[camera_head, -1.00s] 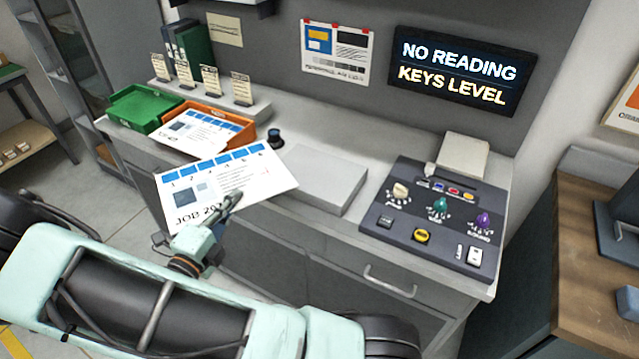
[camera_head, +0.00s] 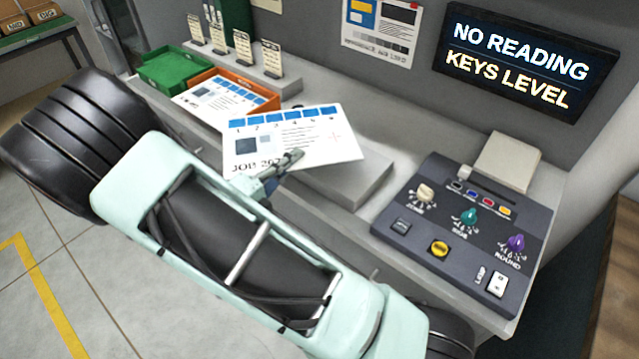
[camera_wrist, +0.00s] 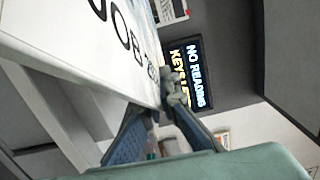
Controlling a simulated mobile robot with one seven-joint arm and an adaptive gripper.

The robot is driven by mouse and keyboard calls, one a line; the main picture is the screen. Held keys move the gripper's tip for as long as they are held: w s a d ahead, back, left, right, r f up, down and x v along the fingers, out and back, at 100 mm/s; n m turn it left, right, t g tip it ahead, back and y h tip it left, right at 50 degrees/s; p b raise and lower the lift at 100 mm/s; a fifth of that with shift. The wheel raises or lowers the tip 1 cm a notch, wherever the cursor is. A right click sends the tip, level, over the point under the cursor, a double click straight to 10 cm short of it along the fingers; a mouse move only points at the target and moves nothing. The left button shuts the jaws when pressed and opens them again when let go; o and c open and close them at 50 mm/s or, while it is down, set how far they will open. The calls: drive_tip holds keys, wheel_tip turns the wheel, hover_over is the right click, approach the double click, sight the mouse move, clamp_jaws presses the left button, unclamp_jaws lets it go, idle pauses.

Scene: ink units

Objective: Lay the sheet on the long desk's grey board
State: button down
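My gripper (camera_head: 281,172) is shut on the near edge of a white sheet (camera_head: 310,150) printed with a row of blue squares and "JOB 207"-like text. It holds the sheet up over the long desk, partly covering the grey board (camera_head: 362,180). The board is a flat grey slab whose right part shows beyond the sheet. Whether the sheet touches it cannot be told. In the wrist view the sheet (camera_wrist: 75,30) fills the upper left, its edge between the fingertips (camera_wrist: 165,103).
A dark control panel (camera_head: 410,245) with coloured knobs stands right of the board. An orange tray (camera_head: 262,100) holding another printed sheet and a green tray (camera_head: 175,70) are at the left. A wall display (camera_head: 520,62) reads "NO READING KEYS LEVEL". Small card stands (camera_head: 243,48) line the back.

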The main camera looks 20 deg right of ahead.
drive_tip(key=b+v, duration=0.9)
drive_tip(key=v, duration=0.1)
drive_tip(key=shift+g, duration=0.3)
drive_tip(key=shift+w+d+f+b, duration=0.7)
drive_tip(key=shift+d+f, duration=1.3)
drive_tip(key=shift+d, duration=0.2)
drive_tip(key=shift+w+d+f+b, duration=0.65)
drive_tip(key=shift+d+f, duration=1.4)
drive_tip(key=shift+d, duration=0.1)
drive_tip(key=shift+w+d+f+b, duration=0.7)
drive_tip(key=shift+d+f, duration=1.3)
drive_tip(key=shift+d, duration=0.2)
drive_tip(key=shift+f, duration=0.1)
drive_tip(key=c, duration=2.2)
unclamp_jaws()
drive_tip(key=shift+o, duration=0.2)
